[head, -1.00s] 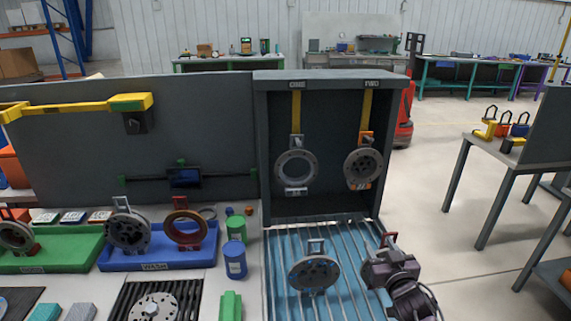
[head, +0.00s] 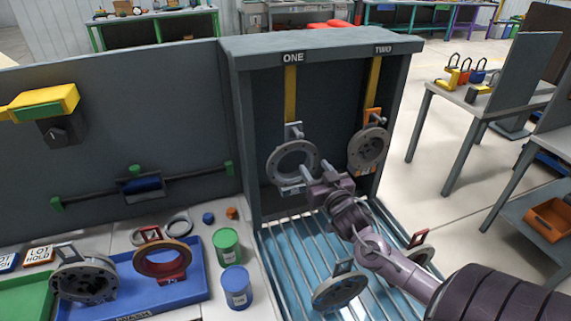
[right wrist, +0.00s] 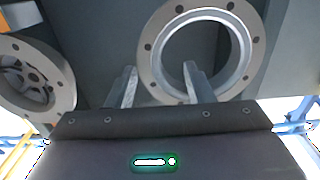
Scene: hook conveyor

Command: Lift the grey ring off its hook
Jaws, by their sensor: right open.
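The grey ring (head: 273,166) hangs on the hook under the label ONE, in the dark cabinet. It is a flat band with bolt holes and a wide open middle. My right gripper (head: 306,178) is open at the ring's lower right edge. In the right wrist view, the ring (right wrist: 152,58) lies just beyond the two fingers (right wrist: 160,85). One finger overlaps its opening and the other stands outside its rim, so the band lies between them in the picture. I cannot tell whether they touch it. My left gripper is out of view.
A darker flange (head: 368,150) hangs under TWO, close on the right. The cabinet's side wall (head: 243,150) bounds the left. Another flange (head: 338,293) rests on the blue slatted rack below. Green (head: 227,247) and blue (head: 236,288) cans stand left of the rack.

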